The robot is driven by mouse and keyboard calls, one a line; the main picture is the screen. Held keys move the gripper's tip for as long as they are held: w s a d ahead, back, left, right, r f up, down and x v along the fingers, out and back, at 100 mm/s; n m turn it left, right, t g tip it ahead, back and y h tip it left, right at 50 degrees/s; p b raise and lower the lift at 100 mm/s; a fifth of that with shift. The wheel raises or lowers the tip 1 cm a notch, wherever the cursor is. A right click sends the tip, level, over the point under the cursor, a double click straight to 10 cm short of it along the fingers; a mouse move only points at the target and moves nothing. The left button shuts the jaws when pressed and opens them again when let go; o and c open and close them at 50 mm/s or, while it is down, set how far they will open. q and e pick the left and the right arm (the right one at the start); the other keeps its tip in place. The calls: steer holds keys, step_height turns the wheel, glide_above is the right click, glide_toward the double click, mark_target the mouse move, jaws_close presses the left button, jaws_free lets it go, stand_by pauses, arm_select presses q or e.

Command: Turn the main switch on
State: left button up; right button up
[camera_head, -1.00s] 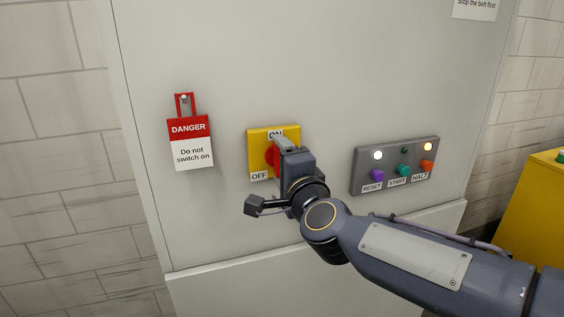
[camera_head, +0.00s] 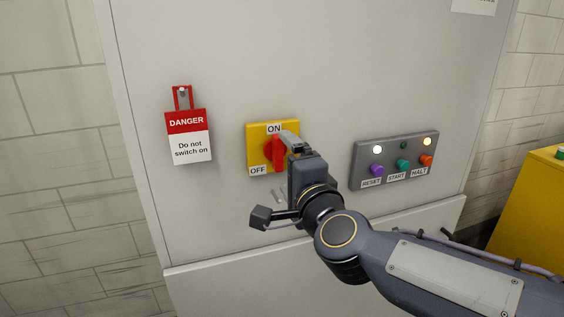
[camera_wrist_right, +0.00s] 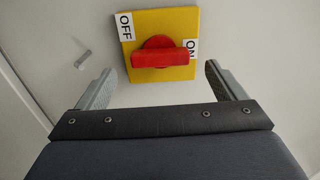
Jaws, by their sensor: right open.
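The main switch is a red rotary handle (camera_head: 277,153) on a yellow plate (camera_head: 254,146) on the grey cabinet front. In the head view the handle stands nearly upright, its top end at the ON label; OFF is at the lower left. In the right wrist view the red handle (camera_wrist_right: 160,58) lies crosswise, its right end at ON. My right gripper (camera_wrist_right: 161,73) is open and empty, its fingers spread just short of the handle and apparently clear of it. In the head view the gripper partly covers the plate's right side. My left gripper is out of view.
A red-and-white DANGER tag (camera_head: 188,137) hangs left of the switch. A grey button box (camera_head: 394,163) with RESET, START and HALT stands to the right; its white and amber lamps are lit, the green lamp dark. A small metal peg (camera_wrist_right: 83,55) sticks out near the plate.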

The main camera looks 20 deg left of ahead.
steer(key=shift+v, duration=1.65)
steer(key=s+d+f+n+g+h, duration=0.1)
steer(key=s+d+f+n+g, duration=0.2)
steer(key=d, duration=0.6)
steer(key=s+d+f+n+g, duration=0.1)
steer(key=s+d+f+n, duration=0.15)
steer(key=d+f, duration=0.5)
steer(key=s+d+f+n+g+h, duration=0.4)
steer(key=s+d+f+g+h, duration=0.1)
steer(key=s+d+f, duration=0.9)
steer(key=shift+s+d+f, duration=0.3)
steer(key=shift+s, duration=0.8)
